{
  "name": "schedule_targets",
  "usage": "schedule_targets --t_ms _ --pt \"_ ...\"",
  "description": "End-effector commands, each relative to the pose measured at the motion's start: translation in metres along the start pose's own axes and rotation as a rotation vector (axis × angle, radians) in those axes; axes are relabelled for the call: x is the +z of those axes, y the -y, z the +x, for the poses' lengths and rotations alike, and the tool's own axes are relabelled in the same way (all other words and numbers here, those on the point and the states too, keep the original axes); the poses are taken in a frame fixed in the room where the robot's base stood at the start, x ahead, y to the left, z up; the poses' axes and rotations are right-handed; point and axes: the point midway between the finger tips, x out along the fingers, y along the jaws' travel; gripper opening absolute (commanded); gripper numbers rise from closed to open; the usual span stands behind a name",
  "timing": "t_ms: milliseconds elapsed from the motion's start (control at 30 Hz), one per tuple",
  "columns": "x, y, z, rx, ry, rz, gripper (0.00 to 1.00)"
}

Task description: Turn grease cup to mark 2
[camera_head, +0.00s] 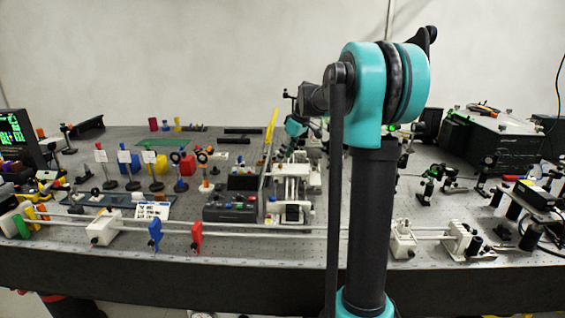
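I cannot pick out the grease cup or its marks among the many small parts on the bench. My arm stands upright right of the middle and bends over toward the bench. A small teal part of my wrist shows beyond it, above a white framed stage (293,185). The fingers of my gripper cannot be made out there, so whether they are open or shut, or touch anything, does not show. My arm hides a strip of the bench behind it.
A long rail with white end blocks (104,230) runs along the bench's front edge, carrying a blue clamp (155,235) and a red clamp (196,237). A control box (230,208) stands left of the stage. A large black instrument (500,140) stands at the back right. Optic posts crowd both sides.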

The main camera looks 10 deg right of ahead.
Motion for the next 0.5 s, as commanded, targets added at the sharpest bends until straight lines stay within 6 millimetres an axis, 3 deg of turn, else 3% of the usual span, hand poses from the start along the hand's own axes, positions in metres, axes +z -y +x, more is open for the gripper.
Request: schedule_targets --t_ms 200,500 --pt "-0.001 0.000 0.029 0.000 0.000 -0.002 0.37" --pt "0.000 0.000 0.039 0.000 -0.001 0.000 0.37"
